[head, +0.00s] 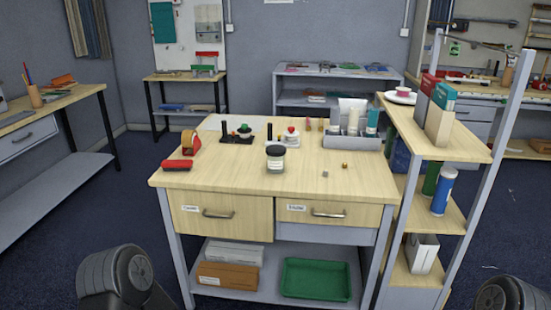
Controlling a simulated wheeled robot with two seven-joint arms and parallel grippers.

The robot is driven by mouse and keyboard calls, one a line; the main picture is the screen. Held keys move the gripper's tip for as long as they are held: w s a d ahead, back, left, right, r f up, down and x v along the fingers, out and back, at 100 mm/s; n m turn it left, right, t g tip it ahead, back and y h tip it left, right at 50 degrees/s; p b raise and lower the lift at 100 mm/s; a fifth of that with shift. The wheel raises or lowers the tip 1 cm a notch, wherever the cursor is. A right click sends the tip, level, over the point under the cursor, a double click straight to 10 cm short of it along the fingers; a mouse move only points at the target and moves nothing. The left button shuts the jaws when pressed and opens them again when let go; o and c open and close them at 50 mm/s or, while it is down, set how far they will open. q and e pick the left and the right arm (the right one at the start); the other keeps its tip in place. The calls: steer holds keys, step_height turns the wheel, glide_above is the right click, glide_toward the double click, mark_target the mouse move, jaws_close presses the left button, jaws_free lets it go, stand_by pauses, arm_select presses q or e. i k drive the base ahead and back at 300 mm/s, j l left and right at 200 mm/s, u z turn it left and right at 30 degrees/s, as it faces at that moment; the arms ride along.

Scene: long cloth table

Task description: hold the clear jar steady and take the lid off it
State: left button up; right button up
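The clear jar (275,164) stands upright near the middle of a light wooden workbench (235,175). Its dark lid (276,150) is on top, and the jar has a pale band or contents around its middle. Neither gripper shows in the head view. Only dark rounded parts of my own arms appear at the lower left and lower right corners, well below and apart from the jar. Nothing touches the jar.
A red-handled tool (177,164) and a tape dispenser (190,144) lie to the left. Small stands (240,134) are behind the jar, and a grey organizer (352,142) is behind right. Small bits (325,174) lie right. A shelf (455,150) borders the bench's right side. The bench front is clear.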

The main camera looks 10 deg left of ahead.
mark_target(274, 165)
steer(key=i+j, duration=0.4)
steer(key=i, duration=0.15)
steer(key=i+j, duration=0.35)
steer(key=i, duration=0.15)
